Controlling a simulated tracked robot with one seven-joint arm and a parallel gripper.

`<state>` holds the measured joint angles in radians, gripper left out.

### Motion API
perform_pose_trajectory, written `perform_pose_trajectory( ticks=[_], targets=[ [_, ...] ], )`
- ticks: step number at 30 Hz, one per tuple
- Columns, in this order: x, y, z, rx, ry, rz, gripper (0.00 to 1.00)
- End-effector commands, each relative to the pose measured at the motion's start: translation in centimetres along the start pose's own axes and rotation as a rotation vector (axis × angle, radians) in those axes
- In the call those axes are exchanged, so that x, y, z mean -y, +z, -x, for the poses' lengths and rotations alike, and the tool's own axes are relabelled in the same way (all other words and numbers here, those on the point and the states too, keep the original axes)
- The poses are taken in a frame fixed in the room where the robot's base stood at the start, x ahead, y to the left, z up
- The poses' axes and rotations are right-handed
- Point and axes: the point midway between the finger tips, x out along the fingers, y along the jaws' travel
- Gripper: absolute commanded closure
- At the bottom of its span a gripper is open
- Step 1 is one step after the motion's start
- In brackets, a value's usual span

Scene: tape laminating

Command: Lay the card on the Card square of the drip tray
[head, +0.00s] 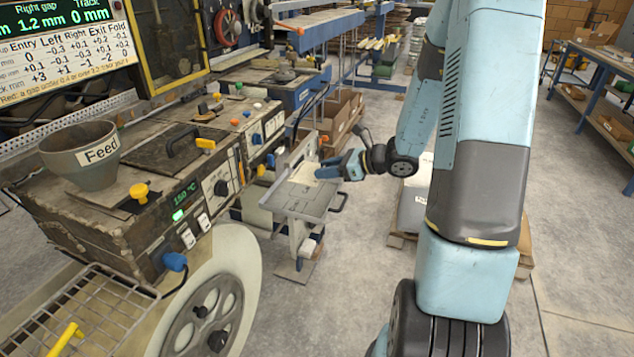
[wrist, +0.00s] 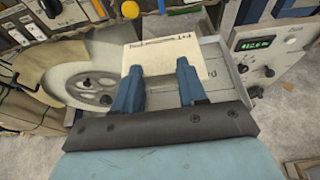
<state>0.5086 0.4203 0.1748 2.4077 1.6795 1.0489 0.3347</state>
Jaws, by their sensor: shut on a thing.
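The card (wrist: 160,55) is a cream sheet with dark writing near its far edge, in the wrist view. My gripper (wrist: 158,78) is shut on its near edge with two blue fingers. The grey drip tray (wrist: 210,52) lies under and beyond the card. In the head view my gripper (head: 328,167) reaches over the tray (head: 302,204) from the right. I cannot tell whether the card touches the tray.
The laminating machine (head: 150,165) with its Feed cup (head: 82,155) and big pale wheel (head: 218,300) stands left of the tray. In the wrist view a control box with a green display (wrist: 265,48) stands right of the tray.

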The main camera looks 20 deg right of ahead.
Motion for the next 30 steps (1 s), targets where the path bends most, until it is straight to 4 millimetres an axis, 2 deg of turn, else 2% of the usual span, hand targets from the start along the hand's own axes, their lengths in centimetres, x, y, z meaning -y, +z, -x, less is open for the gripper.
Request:
perform_pose_trajectory(
  ticks=[7,15,21,26,30],
  targets=[
    [4.7,-1.4,-2.6,0.000,-0.011,-0.006,0.87],
    [7.3,-4.1,-5.2,-0.001,-0.014,-0.008,0.87],
    [8.5,-5.3,-6.3,-0.001,-0.015,-0.007,0.87],
    [8.8,-5.6,-6.7,0.000,-0.015,-0.006,0.87],
    [9.1,-6.7,-7.3,-0.001,-0.014,-0.009,0.87]
  ],
)
